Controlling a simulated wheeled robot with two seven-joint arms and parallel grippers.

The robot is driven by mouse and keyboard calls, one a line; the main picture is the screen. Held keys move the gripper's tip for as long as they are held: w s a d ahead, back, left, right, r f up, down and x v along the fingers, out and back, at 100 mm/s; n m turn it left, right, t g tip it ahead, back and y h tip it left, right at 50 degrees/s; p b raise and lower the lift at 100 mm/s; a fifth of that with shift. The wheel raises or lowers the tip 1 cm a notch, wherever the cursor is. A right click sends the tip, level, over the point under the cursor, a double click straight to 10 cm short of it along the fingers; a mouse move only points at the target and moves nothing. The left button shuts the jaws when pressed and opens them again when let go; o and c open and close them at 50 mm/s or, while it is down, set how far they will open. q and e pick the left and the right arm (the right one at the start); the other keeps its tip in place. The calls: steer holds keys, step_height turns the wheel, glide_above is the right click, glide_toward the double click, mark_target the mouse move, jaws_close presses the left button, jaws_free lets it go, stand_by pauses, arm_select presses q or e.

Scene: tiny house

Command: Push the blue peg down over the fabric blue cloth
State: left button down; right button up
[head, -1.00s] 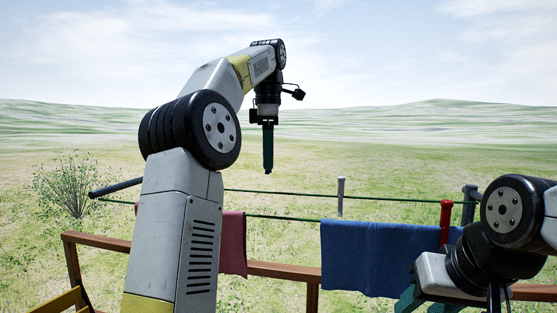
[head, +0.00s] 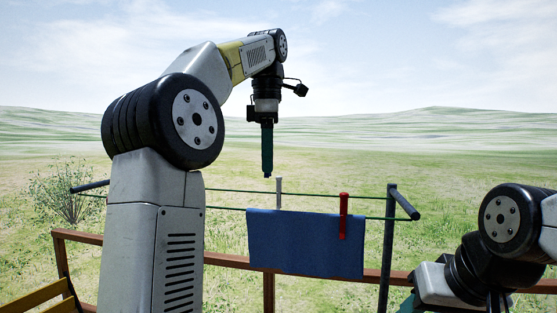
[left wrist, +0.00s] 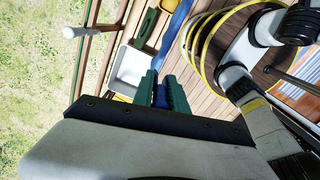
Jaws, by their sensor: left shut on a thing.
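My left gripper (head: 267,150) points down in the head view, above the upper left part of the blue cloth (head: 305,243). The cloth hangs over the near green line. In the left wrist view the green fingers (left wrist: 160,92) are shut on the blue peg (left wrist: 160,98), which shows as a blue strip between them. A clear gap shows in the picture between the fingertips and the cloth. A red peg (head: 343,215) sits upright on the cloth's right part. My right gripper is mostly cut off at the lower right.
A pale upright peg or post (head: 278,190) stands at the far line, behind the cloth's left part. A dark line post (head: 388,250) with a crossbar stands right of the cloth. A brown wooden railing (head: 225,260) runs behind it. The air around my left gripper is clear.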

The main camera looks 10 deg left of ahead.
arm_select(q)
glide_above(268, 212)
steer(key=shift+w+a+f, duration=0.1)
steer(key=shift+w+f, duration=0.05)
steer(key=shift+f, duration=3.45)
steer(key=shift+f, duration=2.6)
steer(key=c, duration=1.3)
jaws_free()
steer(key=shift+r, duration=0.1)
step_height(268, 212, up, 8)
steer(key=shift+f, duration=0.2)
